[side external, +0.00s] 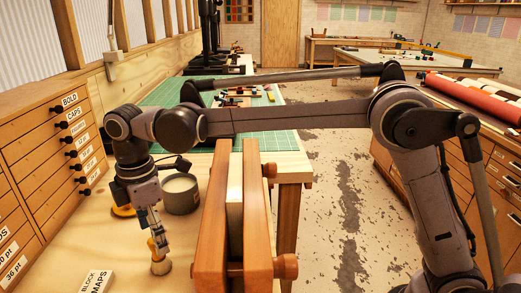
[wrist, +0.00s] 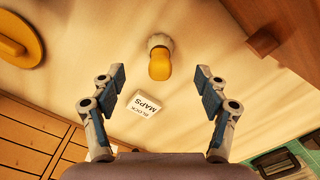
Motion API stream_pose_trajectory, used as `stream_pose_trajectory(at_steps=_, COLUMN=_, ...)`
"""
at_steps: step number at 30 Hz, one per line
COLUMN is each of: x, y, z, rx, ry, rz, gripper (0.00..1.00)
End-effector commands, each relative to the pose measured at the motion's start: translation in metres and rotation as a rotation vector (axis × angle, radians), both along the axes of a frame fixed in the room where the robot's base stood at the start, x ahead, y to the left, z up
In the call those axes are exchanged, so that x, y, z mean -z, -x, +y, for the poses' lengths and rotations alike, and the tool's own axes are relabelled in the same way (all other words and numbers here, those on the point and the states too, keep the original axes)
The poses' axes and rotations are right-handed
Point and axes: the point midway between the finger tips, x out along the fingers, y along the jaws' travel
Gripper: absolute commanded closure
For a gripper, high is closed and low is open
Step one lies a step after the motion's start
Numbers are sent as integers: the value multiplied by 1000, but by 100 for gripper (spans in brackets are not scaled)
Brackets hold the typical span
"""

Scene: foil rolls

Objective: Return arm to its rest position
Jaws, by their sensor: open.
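My gripper (side external: 157,228) hangs low over the wooden bench at the left in the side view. In the wrist view my gripper (wrist: 159,80) is open, its two fingers wide apart with nothing between them. A short brush with a yellow handle and pale bristles (wrist: 159,60) lies or stands beyond the fingertips, centred between them. In the side view the brush (side external: 160,262) is just below my gripper; whether the fingers touch it is hard to tell. My arm stretches across the picture above a wooden press.
The wooden press (side external: 208,225) stands right of my gripper. A grey tin (side external: 181,195) and a yellow disc (side external: 122,211) are close behind it. Labelled drawers (side external: 45,150) stand left. Foil rolls (side external: 470,96) lie on the right cabinet.

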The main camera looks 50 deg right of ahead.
Motion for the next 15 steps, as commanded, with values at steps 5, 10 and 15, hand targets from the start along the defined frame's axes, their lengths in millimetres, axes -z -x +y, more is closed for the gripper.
stream_pose_trajectory(at_steps=5, x=-10, y=0, z=0, rx=0, ry=0, rz=0, gripper=26)
stream_pose_trajectory(at_steps=10, x=-18, y=0, z=0, rx=0, ry=0, rz=0, gripper=26)
stream_pose_trajectory(at_steps=15, x=-27, y=0, z=0, rx=0, ry=0, rz=0, gripper=26)
